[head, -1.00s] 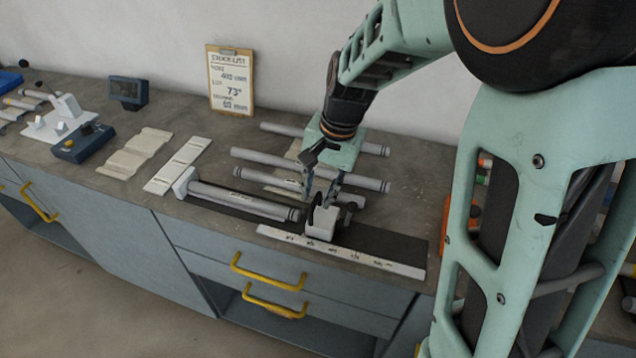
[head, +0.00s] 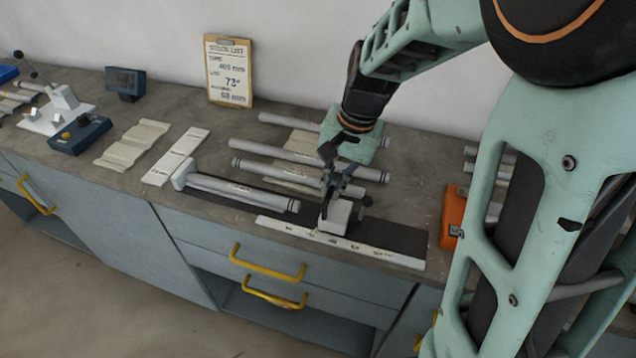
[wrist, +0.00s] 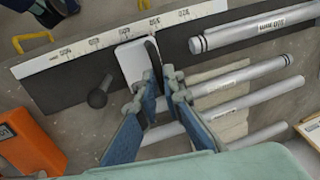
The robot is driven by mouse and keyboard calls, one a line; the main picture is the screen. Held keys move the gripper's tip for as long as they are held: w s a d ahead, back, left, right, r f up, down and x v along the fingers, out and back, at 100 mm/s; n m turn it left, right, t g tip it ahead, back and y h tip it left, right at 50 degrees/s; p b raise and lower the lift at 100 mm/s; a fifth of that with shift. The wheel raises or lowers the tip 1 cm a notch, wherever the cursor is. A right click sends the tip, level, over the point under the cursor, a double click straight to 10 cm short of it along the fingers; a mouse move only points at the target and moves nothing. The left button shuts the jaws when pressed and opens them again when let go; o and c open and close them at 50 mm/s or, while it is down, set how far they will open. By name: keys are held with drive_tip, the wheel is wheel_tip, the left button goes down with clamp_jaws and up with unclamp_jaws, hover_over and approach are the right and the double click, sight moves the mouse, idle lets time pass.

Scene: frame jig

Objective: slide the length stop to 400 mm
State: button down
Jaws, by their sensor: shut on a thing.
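The length stop (head: 336,214) is a white block with a dark upright plate and a black knob, standing on the dark track behind the white ruler strip (head: 380,251). In the wrist view the length stop (wrist: 132,64) sits against the ruler (wrist: 205,10), beside one of its marks; the numbers are too small to read surely. My gripper (head: 334,190) is over the stop from above. In the wrist view my gripper (wrist: 160,82) has its fingers closed at the stop's dark plate. A grey tube (head: 240,196) lies along the track to the left, its end apart from the stop.
Several loose tubes (head: 290,150) lie behind the track. White strips (head: 175,158) and a blue control box (head: 80,134) stand to the left. An orange box (head: 453,217) is at the right. The track right of the stop is clear.

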sight(349, 211)
drive_tip(key=d, duration=0.2)
drive_tip(key=s+d, duration=0.1)
drive_tip(key=shift+s+d, duration=0.15)
drive_tip(key=shift+d, duration=0.25)
drive_tip(key=c, duration=2)
unclamp_jaws()
drive_tip(key=shift+c, duration=0.2)
drive_tip(key=shift+r, duration=0.1)
wheel_tip(349, 211, up, 12)
drive_tip(key=d, duration=0.2)
drive_tip(key=shift+s+f, duration=0.2)
drive_tip(key=shift+s, duration=0.25)
